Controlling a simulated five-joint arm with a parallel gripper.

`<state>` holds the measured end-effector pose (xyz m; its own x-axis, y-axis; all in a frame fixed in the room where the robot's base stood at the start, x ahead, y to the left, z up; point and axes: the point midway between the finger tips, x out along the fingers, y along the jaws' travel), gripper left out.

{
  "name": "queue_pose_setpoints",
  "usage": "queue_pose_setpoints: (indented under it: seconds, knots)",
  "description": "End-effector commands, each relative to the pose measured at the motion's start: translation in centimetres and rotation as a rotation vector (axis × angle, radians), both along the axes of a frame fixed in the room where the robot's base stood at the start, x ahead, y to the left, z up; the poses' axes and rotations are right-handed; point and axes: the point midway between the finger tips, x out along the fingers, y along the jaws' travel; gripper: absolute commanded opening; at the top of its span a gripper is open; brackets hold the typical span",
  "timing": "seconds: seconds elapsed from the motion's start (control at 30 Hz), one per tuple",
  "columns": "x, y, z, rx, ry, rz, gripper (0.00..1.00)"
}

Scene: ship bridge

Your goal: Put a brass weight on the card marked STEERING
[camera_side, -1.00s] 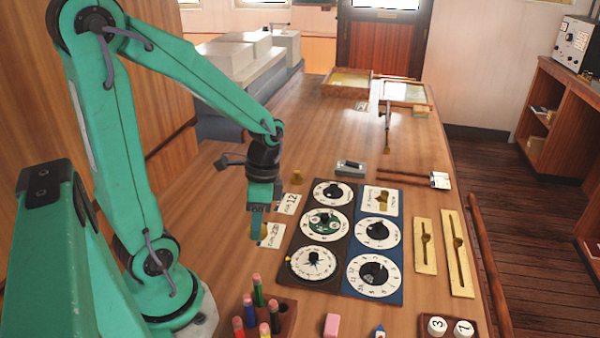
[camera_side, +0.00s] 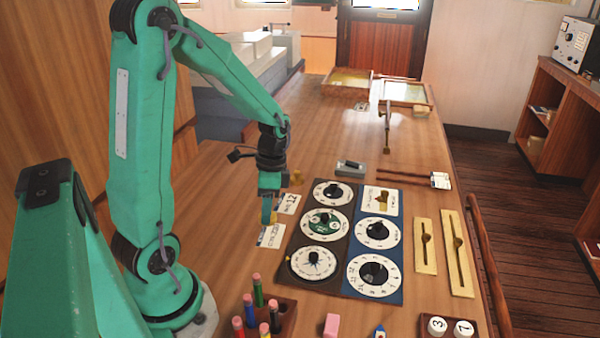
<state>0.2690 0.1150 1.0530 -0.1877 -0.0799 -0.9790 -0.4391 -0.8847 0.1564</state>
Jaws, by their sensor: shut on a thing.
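The dial board (camera_side: 339,249) with several knobs lies right of my gripper. Two brass slider plates (camera_side: 425,257) lie further right. A pencil block (camera_side: 287,313), a pink eraser (camera_side: 331,325) and a grey box (camera_side: 350,168) are nearby.

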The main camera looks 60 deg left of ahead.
Motion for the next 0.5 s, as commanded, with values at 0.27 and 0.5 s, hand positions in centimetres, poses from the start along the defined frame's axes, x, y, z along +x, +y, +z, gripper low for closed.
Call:
queue_pose_setpoints:
  seconds: [0.27, 0.5]
  knots:
    - [0.32, 0.47, -0.22, -0.002, -0.003, -0.001, 0.11]
    - [0.30, 0.43, -0.68, -0.002, -0.001, -0.001, 0.11]
